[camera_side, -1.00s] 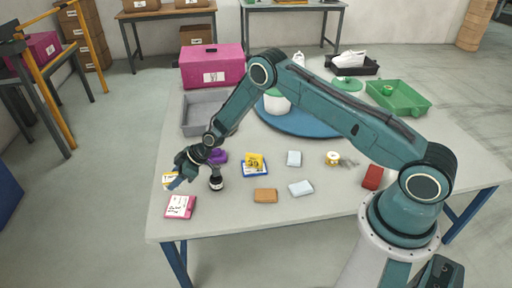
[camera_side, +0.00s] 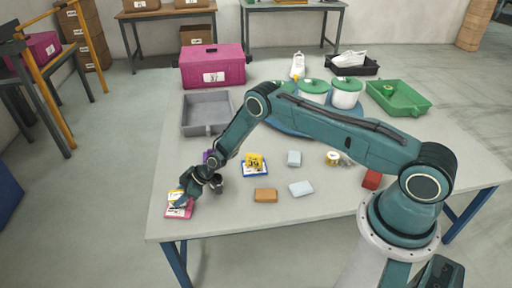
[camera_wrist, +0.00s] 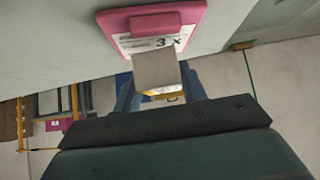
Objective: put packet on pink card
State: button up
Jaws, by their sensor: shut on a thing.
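The pink card (camera_side: 180,212) lies flat near the front left corner of the table; it also shows at the top of the wrist view (camera_wrist: 104,24), with a white printed label. My gripper (camera_side: 184,200) is over this card and shut on a small yellow and white packet (camera_side: 175,194). In the wrist view the packet's yellow edge (camera_wrist: 163,92) shows between the fingers. I cannot tell whether the packet touches the card. Another yellow packet (camera_side: 255,160) sits on a blue card (camera_side: 262,174) further right.
A brown block (camera_side: 265,195) and pale blocks (camera_side: 301,188) lie to the right. A grey tray (camera_side: 206,129) and a magenta box (camera_side: 212,72) are further back.

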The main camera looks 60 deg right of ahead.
jog(key=shift+f, duration=1.05)
jog(key=shift+f, duration=0.1)
jog(key=o, duration=1.1)
jog(key=shift+v, duration=0.75)
jog(key=v, duration=1)
jog(key=shift+r, duration=0.3)
jog(key=shift+s+d, duration=0.1)
